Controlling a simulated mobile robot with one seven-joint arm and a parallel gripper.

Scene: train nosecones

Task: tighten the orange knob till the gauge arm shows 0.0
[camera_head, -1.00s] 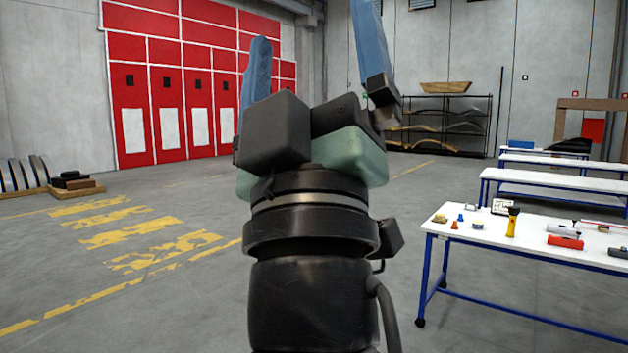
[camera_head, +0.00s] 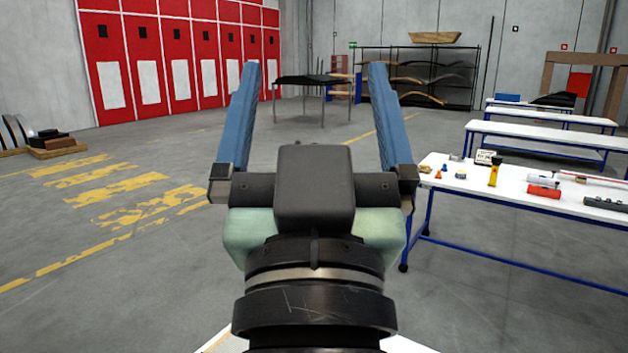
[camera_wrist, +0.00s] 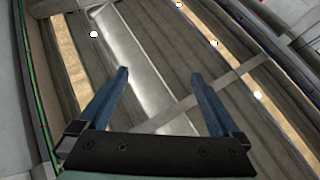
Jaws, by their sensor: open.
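My gripper (camera_head: 313,70) stands upright in the middle of the head view, its two blue fingers wide apart with nothing between them. It also shows in the wrist view (camera_wrist: 160,75), open above a long framed surface (camera_wrist: 125,55) with grey and wooden strips and several white dots. I cannot make out a gauge arm or its reading in either view. A tiny orange object (camera_head: 438,173) stands on the white table at the right; it is too small to tell whether it is the knob.
The white table (camera_head: 470,182) with blue legs holds a yellow torch (camera_head: 494,171), a red cylinder (camera_head: 543,191) and other small items. More white tables stand behind it. A dark-topped table (camera_head: 312,79) stands farther back.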

